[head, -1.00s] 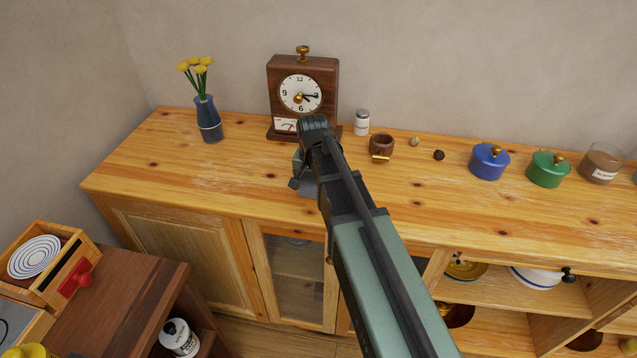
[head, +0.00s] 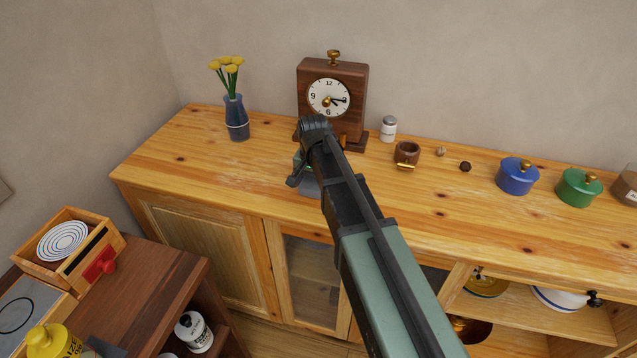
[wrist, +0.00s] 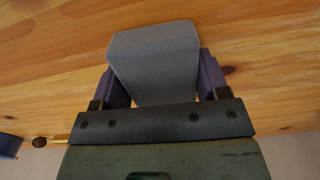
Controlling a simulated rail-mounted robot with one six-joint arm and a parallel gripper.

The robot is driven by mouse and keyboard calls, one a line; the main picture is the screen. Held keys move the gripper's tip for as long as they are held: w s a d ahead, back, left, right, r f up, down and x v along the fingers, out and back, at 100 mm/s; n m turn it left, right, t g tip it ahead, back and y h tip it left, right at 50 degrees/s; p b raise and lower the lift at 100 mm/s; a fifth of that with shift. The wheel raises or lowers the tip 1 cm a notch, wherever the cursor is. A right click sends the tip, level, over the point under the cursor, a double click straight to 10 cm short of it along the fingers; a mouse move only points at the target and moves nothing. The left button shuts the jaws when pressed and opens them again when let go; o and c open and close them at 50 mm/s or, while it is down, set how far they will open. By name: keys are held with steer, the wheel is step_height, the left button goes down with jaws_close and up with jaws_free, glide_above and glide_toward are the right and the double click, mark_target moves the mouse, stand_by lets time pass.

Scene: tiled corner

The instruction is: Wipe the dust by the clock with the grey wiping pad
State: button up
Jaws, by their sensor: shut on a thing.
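My gripper (wrist: 156,80) is shut on the grey wiping pad (wrist: 155,52), which sits between its two fingers in the wrist view. In the head view a bit of the grey pad (head: 307,186) shows below my wrist, over the wooden cabinet top (head: 262,165). The clock (head: 331,95), brown with a white dial, stands at the back against the wall, behind my wrist. A pale, scuffed-looking patch (head: 215,180) lies on the top left of my arm; I cannot tell if it is dust or wood finish. My arm hides part of the clock's base and the surface before it.
A blue vase (head: 236,118) with yellow flowers stands left of the clock. The cabinet top between vase and arm is clear.

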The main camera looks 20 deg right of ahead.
step_height(320, 180, up, 9)
steer(key=p, duration=0.9)
steer(key=shift+f, duration=0.1)
steer(key=shift+w, duration=0.1)
